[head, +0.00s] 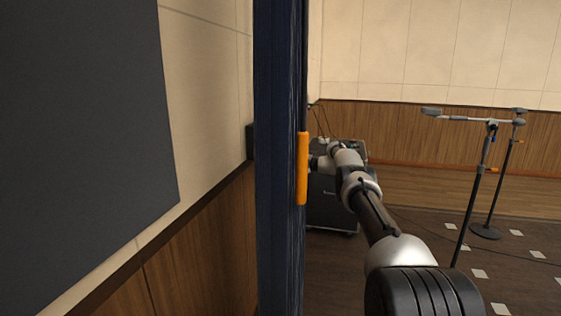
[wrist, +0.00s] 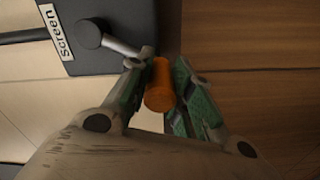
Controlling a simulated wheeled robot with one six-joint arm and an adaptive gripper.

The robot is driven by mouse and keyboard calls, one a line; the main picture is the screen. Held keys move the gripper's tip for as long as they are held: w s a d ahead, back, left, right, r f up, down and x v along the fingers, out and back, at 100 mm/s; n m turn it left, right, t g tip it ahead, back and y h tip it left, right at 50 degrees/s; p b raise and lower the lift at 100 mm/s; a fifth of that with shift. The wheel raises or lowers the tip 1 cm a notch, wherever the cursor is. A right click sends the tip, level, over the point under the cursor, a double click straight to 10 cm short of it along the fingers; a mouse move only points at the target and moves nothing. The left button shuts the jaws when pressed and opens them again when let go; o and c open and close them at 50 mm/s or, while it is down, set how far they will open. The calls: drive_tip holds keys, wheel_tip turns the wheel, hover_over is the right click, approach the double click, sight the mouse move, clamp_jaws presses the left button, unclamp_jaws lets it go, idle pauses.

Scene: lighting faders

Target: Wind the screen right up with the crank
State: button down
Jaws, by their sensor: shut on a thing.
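In the wrist view, a dark crank box (wrist: 110,25) on the wall carries a label reading "Screen" (wrist: 57,32). A grey hub (wrist: 88,34) and a short metal crank arm (wrist: 120,46) lead to the orange crank handle (wrist: 160,88). My gripper (wrist: 158,70) has its green-padded fingers on either side of this handle and is shut on it. In the head view, my gripper is hidden behind a dark blue upright. A large dark grey panel (head: 80,130), apparently the screen, fills the upper left; its top is out of frame.
The dark blue upright (head: 278,80) stands close in the head view, with an orange bar (head: 302,168) at its edge. A dark cabinet (head: 330,205) stands behind my arm. Microphone stands (head: 488,150) are at the right on the dark floor.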

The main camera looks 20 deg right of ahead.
drive_tip(key=shift+w+d+f+n, duration=0.2)
drive_tip(key=shift+w+f+n, duration=0.1)
drive_tip(key=shift+n, duration=0.2)
drive_tip(key=c, duration=1.2)
unclamp_jaws()
drive_tip(key=shift+c, duration=0.2)
drive_tip(key=shift+r, duration=0.1)
